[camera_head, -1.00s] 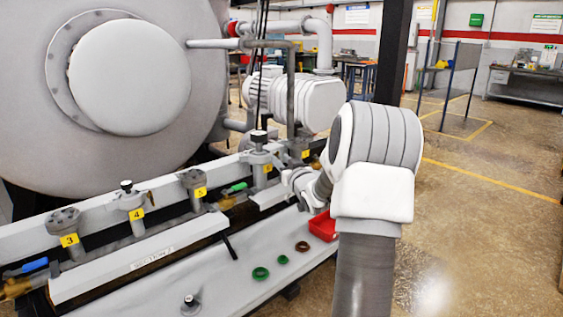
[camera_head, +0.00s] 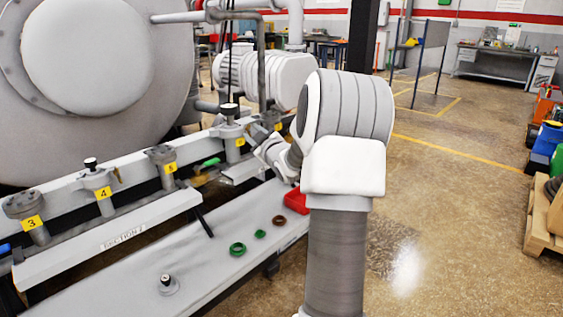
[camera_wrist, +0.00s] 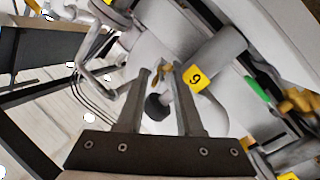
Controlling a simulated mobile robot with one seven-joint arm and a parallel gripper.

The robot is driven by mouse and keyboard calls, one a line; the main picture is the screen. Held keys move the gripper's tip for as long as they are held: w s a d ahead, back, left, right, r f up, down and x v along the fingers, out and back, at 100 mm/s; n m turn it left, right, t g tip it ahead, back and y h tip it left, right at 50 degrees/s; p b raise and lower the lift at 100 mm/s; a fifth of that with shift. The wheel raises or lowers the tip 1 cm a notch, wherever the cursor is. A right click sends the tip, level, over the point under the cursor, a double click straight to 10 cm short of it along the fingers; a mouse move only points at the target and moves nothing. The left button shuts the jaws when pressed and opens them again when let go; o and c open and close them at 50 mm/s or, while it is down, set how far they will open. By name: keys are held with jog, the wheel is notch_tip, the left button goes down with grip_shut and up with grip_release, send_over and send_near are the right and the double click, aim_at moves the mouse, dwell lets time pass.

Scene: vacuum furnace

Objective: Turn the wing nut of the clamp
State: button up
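My gripper (camera_wrist: 164,73) is open in the wrist view, with its two grey fingers apart. A small brass-coloured piece (camera_wrist: 160,75), which may be the clamp's wing nut, shows between the fingertips. I see no contact with either finger. Just below it in the picture is a round black knob (camera_wrist: 157,107), also between the fingers. A yellow number label (camera_wrist: 196,79) is on the light grey fitting right of the right fingertip. In the head view my arm reaches to the pipe rail near the fitting with a yellow label (camera_head: 240,142); the wing nut cannot be made out there.
Fittings labelled 3 (camera_head: 32,222), 4 (camera_head: 103,192) and 5 (camera_head: 170,168) stand along the rail. A green-handled valve (camera_head: 210,163) is close by. A red tray (camera_head: 297,200) and green rings (camera_head: 237,249) lie on the lower shelf.

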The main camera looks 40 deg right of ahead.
jog(key=n+b, duration=0.1)
jog(key=n, duration=0.4)
jog(key=shift+d+n, duration=0.15)
jog(key=shift+n, duration=0.25)
jog(key=p+v, duration=0.2)
jog(key=v, duration=1.5)
jog(key=shift+s, duration=0.2)
